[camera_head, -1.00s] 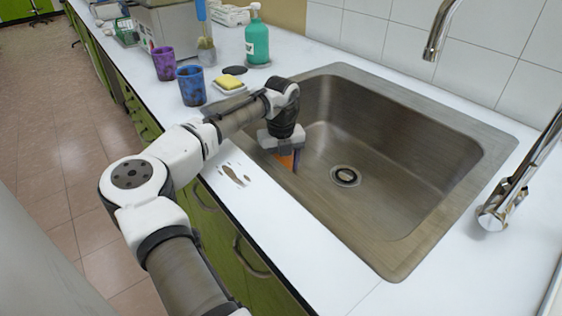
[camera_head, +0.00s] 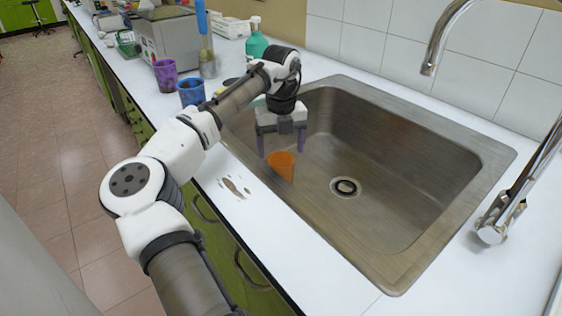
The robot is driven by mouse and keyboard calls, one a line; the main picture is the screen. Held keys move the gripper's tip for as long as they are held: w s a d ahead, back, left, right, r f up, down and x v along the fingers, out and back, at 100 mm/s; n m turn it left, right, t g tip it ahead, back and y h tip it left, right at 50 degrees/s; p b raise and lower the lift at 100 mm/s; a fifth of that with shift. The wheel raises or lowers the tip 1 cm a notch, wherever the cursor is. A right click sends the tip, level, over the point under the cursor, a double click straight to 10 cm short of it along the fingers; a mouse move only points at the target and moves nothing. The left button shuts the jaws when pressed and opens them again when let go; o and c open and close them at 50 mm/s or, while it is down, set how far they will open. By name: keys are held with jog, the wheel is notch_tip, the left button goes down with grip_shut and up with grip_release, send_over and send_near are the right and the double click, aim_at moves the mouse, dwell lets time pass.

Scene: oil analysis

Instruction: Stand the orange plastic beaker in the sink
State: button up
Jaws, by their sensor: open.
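The orange plastic beaker (camera_head: 281,165) is in the sink (camera_head: 400,257), near its left wall and to the left of the drain. It looks upright, with its rim facing up; whether its base rests flat on the sink floor is hard to tell. My gripper (camera_head: 281,148) is open above the beaker, its two purple fingers spread apart on either side of and higher than the rim. It holds nothing.
A drain (camera_head: 345,187) lies in the sink floor. A tap (camera_head: 430,66) hangs over the far side, and another metal fitting (camera_head: 495,225) stands at the right. A blue beaker (camera_head: 191,93), a purple beaker (camera_head: 165,75) and a green bottle (camera_head: 257,42) stand on the counter. The sink's right half is clear.

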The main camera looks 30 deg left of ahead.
jog(key=shift+r, duration=1.35)
jog(key=shift+r, duration=0.1)
